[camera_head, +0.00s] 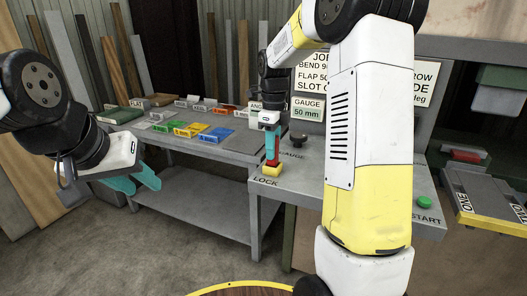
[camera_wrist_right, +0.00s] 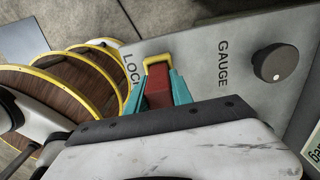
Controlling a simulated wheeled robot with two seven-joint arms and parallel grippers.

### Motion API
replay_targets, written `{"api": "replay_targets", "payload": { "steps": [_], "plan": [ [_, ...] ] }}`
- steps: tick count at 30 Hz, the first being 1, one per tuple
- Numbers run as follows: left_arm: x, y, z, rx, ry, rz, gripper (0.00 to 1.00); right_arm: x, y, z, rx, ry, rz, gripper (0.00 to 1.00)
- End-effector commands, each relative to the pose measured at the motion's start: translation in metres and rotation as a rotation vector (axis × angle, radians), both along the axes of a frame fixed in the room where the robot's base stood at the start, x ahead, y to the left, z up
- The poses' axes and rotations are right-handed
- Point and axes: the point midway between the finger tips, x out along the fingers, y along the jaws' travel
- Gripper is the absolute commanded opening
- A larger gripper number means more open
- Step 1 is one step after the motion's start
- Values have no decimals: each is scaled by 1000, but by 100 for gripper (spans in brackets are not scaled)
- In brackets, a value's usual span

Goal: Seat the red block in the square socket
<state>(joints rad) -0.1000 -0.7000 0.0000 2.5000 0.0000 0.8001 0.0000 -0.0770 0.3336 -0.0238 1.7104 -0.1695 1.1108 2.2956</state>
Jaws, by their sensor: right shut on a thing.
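The red block (camera_head: 271,150) is upright between the teal fingers of my right gripper (camera_head: 271,142), directly at the yellow square socket (camera_head: 267,170) by the LOCK label. In the right wrist view the red block (camera_wrist_right: 158,88) lies between both fingers, with the yellow socket rim (camera_wrist_right: 156,62) just beyond its end. The block's lower end meets or overlaps the socket; I cannot tell how deep it sits. My left gripper (camera_head: 138,184) is open and empty, left of the bench, with its teal fingers apart.
A black knob (camera_head: 298,139) stands by the GAUGE label, and a green START button (camera_head: 423,201) is at the panel's right. My right arm covers the panel's middle. Floor at left is clear.

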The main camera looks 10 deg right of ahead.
Motion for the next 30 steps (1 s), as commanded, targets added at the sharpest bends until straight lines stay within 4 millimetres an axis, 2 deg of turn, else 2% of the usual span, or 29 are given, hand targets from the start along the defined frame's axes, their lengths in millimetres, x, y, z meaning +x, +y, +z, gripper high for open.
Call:
{"api": "replay_targets", "payload": {
  "steps": [1,4,15,16,19,30],
  "plan": [
    [0,0,0,0,0,0,36,-1,0,-9,0,5,0,0],
    [0,0,0,0,0,0,36,-1,0,-20,-1,3,0,0],
    [0,0,0,0,0,0,36,-1,0,-25,0,1,0,0],
    [0,0,0,0,0,0,36,-1,0,-25,0,1,0,31],
    [0,0,0,0,0,0,36,-1,0,-24,0,1,0,49],
    [0,0,0,0,0,0,36,0,0,-21,0,0,0,49]
  ]
}}
